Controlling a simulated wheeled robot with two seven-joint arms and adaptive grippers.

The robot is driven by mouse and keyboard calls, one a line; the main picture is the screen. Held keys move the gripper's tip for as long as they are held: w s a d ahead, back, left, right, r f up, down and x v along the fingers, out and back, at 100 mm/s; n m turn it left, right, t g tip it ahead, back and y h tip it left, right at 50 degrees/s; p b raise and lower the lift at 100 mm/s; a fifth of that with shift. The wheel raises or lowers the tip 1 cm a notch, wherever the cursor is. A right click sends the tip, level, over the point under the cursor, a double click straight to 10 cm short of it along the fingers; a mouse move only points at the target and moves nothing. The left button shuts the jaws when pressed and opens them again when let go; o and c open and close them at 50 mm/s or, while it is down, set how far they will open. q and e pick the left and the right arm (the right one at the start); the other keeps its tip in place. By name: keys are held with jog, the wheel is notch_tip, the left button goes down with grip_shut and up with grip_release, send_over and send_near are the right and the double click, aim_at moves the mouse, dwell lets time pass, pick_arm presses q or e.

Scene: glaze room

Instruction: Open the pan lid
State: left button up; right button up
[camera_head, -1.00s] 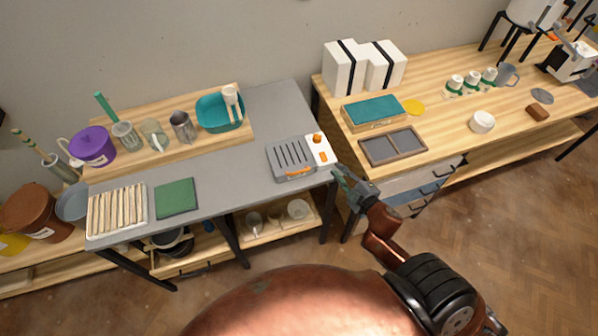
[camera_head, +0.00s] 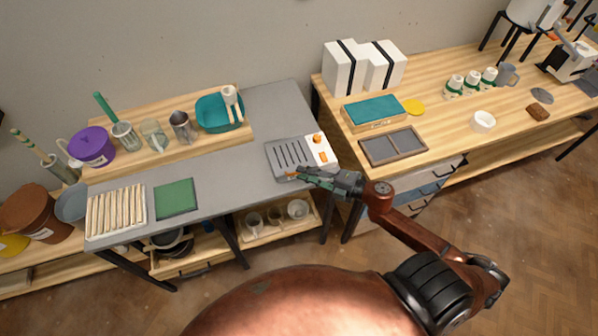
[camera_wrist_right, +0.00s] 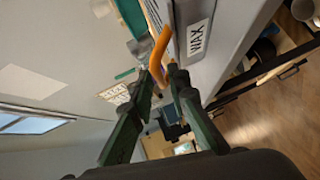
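The grey pan (camera_head: 318,150) has a ribbed grey lid (camera_head: 288,153) and a white end with orange knobs. It sits at the right end of the grey table, and the lid looks shut. My right gripper (camera_head: 296,173) is at the pan's front edge, beside the lid's orange handle (camera_head: 291,175). In the right wrist view the orange handle (camera_wrist_right: 159,52) lies between the tips of the two parted fingers of my right gripper (camera_wrist_right: 160,75). Contact cannot be told. A side labelled WAX (camera_wrist_right: 198,38) is close by. My left gripper is not in view.
A green mat (camera_head: 177,198) and a tray of pale sticks (camera_head: 117,210) lie left on the grey table (camera_head: 225,180). A wooden shelf (camera_head: 260,215) with cups is below. The wooden bench (camera_head: 440,120) at right holds a dark divided tray (camera_head: 393,147).

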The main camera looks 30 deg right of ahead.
jog(key=shift+x, duration=1.2)
jog(key=shift+c, duration=0.7)
grip_shut()
